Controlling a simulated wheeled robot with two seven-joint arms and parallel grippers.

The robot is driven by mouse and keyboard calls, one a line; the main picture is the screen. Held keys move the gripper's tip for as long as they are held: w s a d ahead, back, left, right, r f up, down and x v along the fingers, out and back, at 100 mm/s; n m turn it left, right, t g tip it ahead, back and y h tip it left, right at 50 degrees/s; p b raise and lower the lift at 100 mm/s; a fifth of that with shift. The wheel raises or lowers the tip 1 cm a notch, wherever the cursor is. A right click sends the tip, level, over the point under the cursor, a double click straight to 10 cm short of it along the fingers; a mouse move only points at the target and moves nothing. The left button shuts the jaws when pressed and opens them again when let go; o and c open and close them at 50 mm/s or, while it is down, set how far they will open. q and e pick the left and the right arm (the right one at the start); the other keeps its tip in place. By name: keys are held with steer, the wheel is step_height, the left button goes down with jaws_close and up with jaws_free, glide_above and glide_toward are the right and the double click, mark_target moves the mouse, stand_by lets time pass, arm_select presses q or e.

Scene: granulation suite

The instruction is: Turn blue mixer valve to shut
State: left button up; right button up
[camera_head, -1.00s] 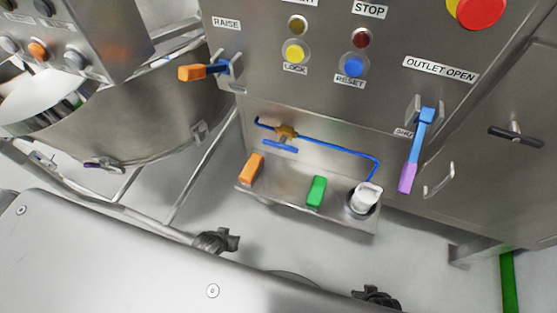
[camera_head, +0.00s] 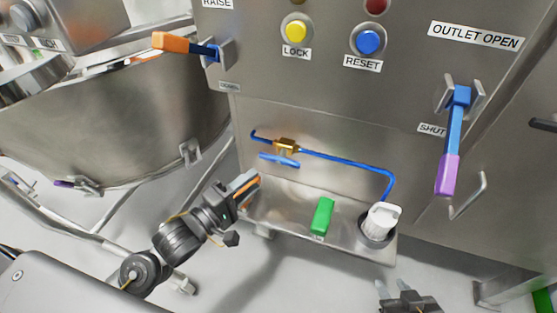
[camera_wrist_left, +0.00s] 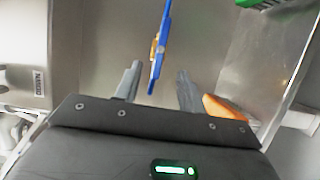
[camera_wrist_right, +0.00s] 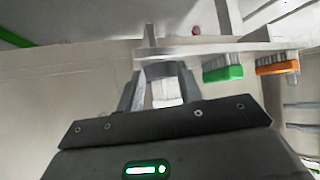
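The brass valve body (camera_head: 286,146) sits on a thin blue pipe below the panel, with its blue handle (camera_head: 279,160) lying roughly along the pipe. In the left wrist view the blue handle (camera_wrist_left: 163,45) appears ahead, between my finger lines. My left gripper (camera_head: 246,184) is open and empty, below and left of the handle, in front of the orange brush. My right gripper (camera_head: 395,288) is open at the lower right, below the shelf. A larger blue lever with a purple grip (camera_head: 447,175) hangs down beside SHUT (camera_head: 431,129), under OUTLET OPEN (camera_head: 475,36).
A steel shelf (camera_head: 345,241) holds the orange brush (camera_wrist_left: 222,106), a green brush (camera_head: 322,215) and a white bottle (camera_head: 384,220) in a ring. An orange-ended lever (camera_head: 176,42) juts out at upper left. A large steel bowl (camera_head: 110,125) stands left.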

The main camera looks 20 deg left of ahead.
mark_target(277, 162)
arm_select(q)
steer(key=b+x, duration=0.1)
steer(key=x, duration=0.8)
steer(key=shift+w+d+f, duration=0.1)
steer(key=shift+w+d, duration=0.1)
steer(key=shift+w, duration=0.1)
steer(key=shift+w+d, duration=0.25)
steer(key=shift+w, duration=0.25)
arm_select(e)
steer(key=w+a+r+n+t+y, duration=0.1)
steer(key=w+a+r+t+y, duration=0.1)
steer(key=a+r+t, duration=0.1)
steer(key=shift+w+a+r, duration=0.2)
steer(key=shift+a+r, duration=0.15)
steer(key=shift+r, duration=0.3)
arm_select(q)
jaws_close()
